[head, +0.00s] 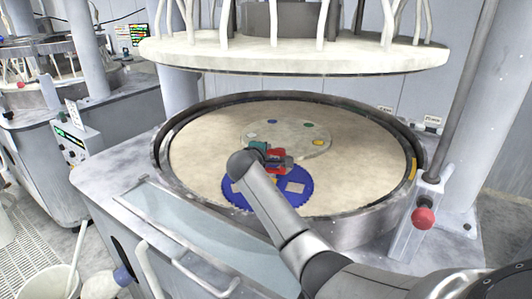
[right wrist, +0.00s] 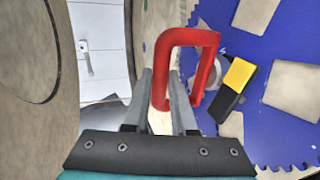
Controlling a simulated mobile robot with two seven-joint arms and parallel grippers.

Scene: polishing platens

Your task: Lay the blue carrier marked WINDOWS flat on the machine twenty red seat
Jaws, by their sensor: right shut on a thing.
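The blue toothed carrier (head: 236,188) with pale rectangular windows is at the near side of the round beige platen (head: 200,150). My arm covers part of it. It also shows in the right wrist view (right wrist: 238,35). My right gripper (head: 270,156) is shut on a red handle (right wrist: 190,38), with a yellow and black block (right wrist: 236,82) beside it against the carrier. I cannot tell whether the carrier touches the platen. The pale centre disc (head: 290,134) carries blue, green and yellow dots. No red dot shows clearly. My left gripper is not in view.
A dark metal rim (head: 350,232) surrounds the platen. A pale upper plate (head: 290,52) with hoses hangs above. A red knob (head: 424,218) stands at the right front. Another machine (head: 50,125) stands at the left. The platen's right side is clear.

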